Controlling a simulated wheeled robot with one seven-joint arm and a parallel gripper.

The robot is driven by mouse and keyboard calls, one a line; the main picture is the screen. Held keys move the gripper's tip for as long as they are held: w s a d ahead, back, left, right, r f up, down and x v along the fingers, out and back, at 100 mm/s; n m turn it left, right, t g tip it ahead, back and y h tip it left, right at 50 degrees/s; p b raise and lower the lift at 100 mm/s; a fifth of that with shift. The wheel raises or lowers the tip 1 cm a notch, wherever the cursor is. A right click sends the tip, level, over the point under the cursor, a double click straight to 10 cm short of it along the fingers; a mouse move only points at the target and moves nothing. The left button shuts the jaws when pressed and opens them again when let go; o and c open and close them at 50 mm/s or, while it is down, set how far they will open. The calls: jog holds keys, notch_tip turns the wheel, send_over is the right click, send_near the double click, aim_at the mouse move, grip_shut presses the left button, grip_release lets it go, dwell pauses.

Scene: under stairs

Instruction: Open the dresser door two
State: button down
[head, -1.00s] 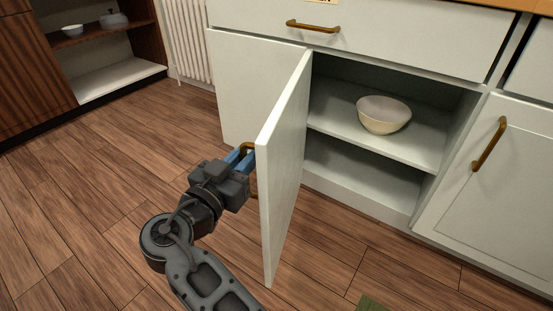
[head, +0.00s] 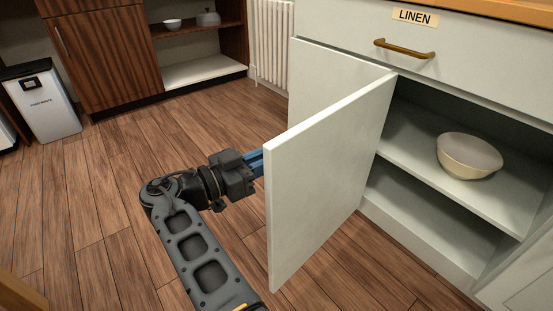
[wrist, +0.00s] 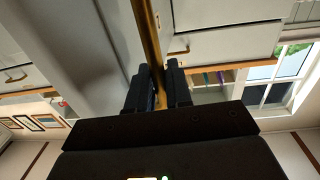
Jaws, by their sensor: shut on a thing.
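The white dresser door (head: 325,175) stands swung well out from the dresser front, its inner face and edge showing in the head view. Behind it the dresser's inside shows a shelf (head: 410,150) with a cream bowl (head: 468,157) on it. My gripper (head: 256,163) is at the far side of the door, near its free edge, and its blue fingertips are partly hidden by the door. In the wrist view, my gripper (wrist: 159,85) has its dark fingers on both sides of the brass door handle (wrist: 151,40), shut on it.
A drawer labelled LINEN with a brass handle (head: 404,48) is above the opening. A white bin (head: 43,102) and a brown cabinet (head: 105,55) stand at the back left, with a radiator (head: 268,40) to their right. The wooden floor left of the door is clear.

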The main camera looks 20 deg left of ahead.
jog(key=shift+f, duration=0.1)
dwell(0.3)
jog(key=c, duration=1.2)
grip_release()
jog(key=shift+p+v, duration=0.55)
jog(key=shift+v, duration=3.3)
